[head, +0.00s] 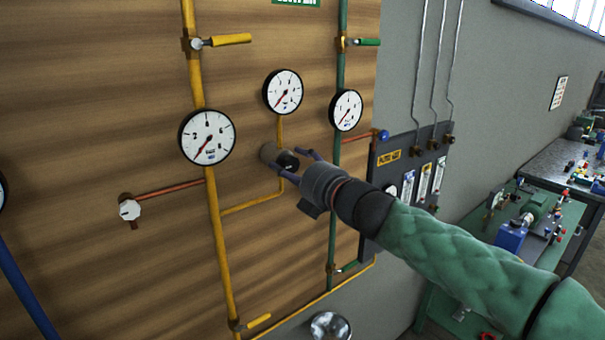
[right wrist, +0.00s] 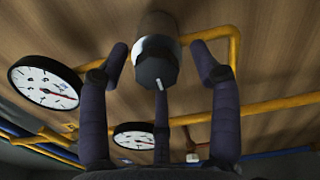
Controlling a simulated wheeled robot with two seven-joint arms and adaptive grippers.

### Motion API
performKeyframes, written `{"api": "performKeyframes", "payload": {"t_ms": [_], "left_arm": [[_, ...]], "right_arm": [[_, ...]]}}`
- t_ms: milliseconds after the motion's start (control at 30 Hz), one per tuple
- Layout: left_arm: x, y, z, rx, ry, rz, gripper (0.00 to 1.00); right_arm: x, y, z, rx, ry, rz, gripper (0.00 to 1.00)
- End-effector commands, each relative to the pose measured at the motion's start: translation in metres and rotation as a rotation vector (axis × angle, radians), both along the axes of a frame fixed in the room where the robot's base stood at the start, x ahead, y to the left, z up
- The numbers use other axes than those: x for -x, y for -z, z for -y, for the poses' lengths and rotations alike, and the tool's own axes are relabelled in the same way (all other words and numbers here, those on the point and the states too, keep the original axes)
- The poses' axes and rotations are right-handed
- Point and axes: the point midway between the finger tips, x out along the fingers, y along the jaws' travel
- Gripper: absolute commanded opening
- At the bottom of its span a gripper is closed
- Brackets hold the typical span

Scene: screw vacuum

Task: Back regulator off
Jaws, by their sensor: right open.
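The regulator (head: 268,154) is a grey cylinder with a dark knob (head: 288,161), mounted on the yellow pipe of the wooden panel. In the right wrist view the dark faceted knob (right wrist: 157,68) has a small white mark at its tip and a pale patch on its side. My right gripper (head: 297,164) is open, its fingers spread around the knob. In the right wrist view one finger is on each side, with gaps to the knob, and a third finger shows below it. My left gripper is not in view.
Gauges (head: 208,137) and yellow pipes (head: 220,235) surround the regulator closely. A green pipe (head: 337,190) runs to its right, with a dark flowmeter panel (head: 380,180) beyond. A white round knob (head: 129,209) is at left. A green workbench (head: 535,215) stands at right.

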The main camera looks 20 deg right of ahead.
Motion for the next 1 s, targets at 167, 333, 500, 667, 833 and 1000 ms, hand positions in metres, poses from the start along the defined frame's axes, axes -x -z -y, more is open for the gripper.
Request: {"api": "performKeyframes", "payload": {"t_ms": [167, 333, 500, 667, 833, 1000], "left_arm": [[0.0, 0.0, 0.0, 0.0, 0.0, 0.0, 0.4], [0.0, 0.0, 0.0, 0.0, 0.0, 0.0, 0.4], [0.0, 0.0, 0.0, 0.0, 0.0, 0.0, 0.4], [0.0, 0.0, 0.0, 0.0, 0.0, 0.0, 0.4], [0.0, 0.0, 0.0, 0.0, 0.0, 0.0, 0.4], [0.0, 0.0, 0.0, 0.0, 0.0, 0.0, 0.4]], "right_arm": [[0.021, -0.002, 0.008, 0.001, 0.001, 0.003, 0.63], [0.052, -0.001, 0.019, 0.001, 0.002, 0.003, 0.63], [0.082, -0.001, 0.029, 0.002, 0.0, 0.003, 0.63], [0.101, -0.001, 0.036, 0.0, 0.0, 0.002, 0.63], [0.109, 0.0, 0.038, 0.0, -0.002, -0.001, 0.63], [0.11, 0.001, 0.039, 0.001, -0.002, 0.0, 0.63]]}}
